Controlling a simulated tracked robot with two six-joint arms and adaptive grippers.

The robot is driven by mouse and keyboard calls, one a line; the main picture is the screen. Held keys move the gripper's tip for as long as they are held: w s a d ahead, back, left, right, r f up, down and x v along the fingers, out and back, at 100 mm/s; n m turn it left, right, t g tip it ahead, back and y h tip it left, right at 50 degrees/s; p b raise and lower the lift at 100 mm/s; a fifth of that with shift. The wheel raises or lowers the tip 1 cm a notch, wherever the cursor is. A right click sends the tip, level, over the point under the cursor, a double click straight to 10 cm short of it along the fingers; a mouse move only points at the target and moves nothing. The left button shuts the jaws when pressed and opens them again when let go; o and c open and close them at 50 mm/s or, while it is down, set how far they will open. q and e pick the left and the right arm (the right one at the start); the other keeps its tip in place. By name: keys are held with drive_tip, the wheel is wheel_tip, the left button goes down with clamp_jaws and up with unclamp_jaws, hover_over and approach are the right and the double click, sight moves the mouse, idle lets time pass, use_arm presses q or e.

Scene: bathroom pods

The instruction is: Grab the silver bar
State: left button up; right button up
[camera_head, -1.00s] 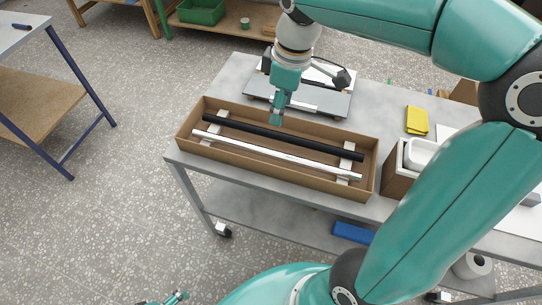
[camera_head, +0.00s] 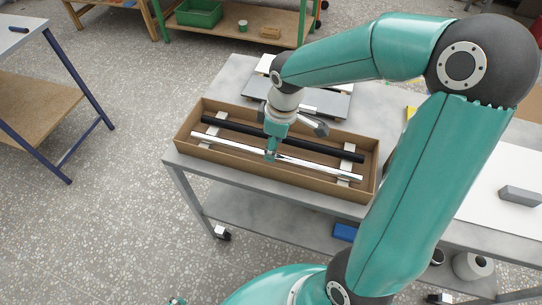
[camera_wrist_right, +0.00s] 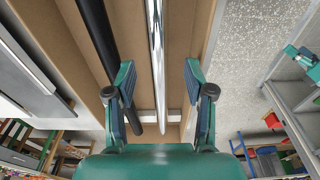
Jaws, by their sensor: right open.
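The silver bar (camera_head: 320,170) lies lengthwise in an open cardboard box (camera_head: 225,158) on the grey table, resting on white supports beside a black bar (camera_head: 325,150). My right gripper (camera_head: 271,156) points down over the middle of the silver bar. In the right wrist view the silver bar (camera_wrist_right: 157,60) runs between the two spread fingers of the right gripper (camera_wrist_right: 160,95), apart from both. The black bar (camera_wrist_right: 98,35) passes close to the left finger in that view. A small teal part at the bottom edge of the head view may be my left gripper (camera_head: 177,300); its jaws cannot be made out.
The box walls stand close around both bars. A flat grey device (camera_head: 325,100) sits behind the box. A grey block (camera_head: 520,195) lies on a white surface at the right. A blue item (camera_head: 345,232) is on the lower shelf.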

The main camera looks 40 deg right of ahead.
drive_tip(key=shift+w+f, duration=0.1)
drive_tip(key=shift+f, duration=1.8)
clamp_jaws()
